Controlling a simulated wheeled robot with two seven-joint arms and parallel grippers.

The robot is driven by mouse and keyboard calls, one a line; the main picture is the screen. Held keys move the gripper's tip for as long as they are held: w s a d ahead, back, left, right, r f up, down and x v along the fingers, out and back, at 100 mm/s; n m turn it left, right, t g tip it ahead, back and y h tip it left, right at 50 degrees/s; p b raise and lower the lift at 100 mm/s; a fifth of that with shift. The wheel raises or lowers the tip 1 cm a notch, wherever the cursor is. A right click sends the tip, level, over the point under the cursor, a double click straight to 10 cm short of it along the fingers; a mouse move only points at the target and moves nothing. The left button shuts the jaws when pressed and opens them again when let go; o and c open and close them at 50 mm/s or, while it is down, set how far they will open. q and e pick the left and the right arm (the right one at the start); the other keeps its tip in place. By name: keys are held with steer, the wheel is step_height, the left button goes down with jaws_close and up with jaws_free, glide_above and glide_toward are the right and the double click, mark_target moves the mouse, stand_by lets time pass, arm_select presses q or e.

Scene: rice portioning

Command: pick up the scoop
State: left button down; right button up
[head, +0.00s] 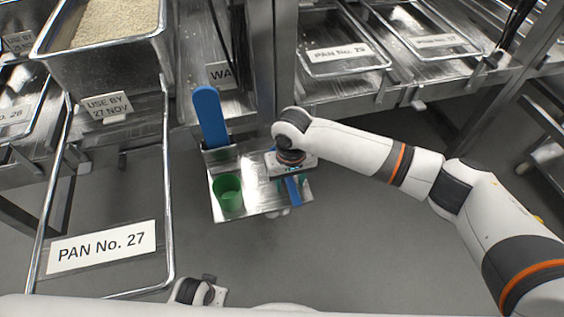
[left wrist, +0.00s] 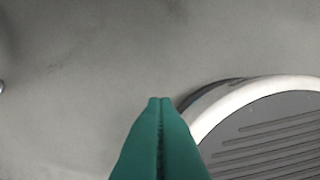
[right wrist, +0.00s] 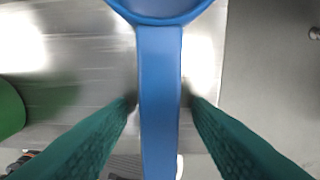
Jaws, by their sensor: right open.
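The blue scoop (head: 293,191) lies on the small steel shelf (head: 262,204), mostly hidden under my right gripper (head: 289,181) in the head view. In the right wrist view the scoop's round bowl is at the top edge and its handle (right wrist: 160,85) runs down the middle. The open teal fingers of my right gripper (right wrist: 160,102) stand on both sides of the handle, with narrow gaps that are hard to judge. My left gripper (left wrist: 160,103) is shut and empty over the grey floor in the left wrist view.
A green cup (head: 228,193) stands on the shelf left of the scoop. A blue paddle (head: 210,117) stands upright in a holder behind it. A rice pan (head: 100,60) is at the back left, above an empty rack labelled PAN No. 27 (head: 102,246).

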steer(key=shift+c, duration=0.4)
steer(key=shift+r, duration=0.1)
jaws_close()
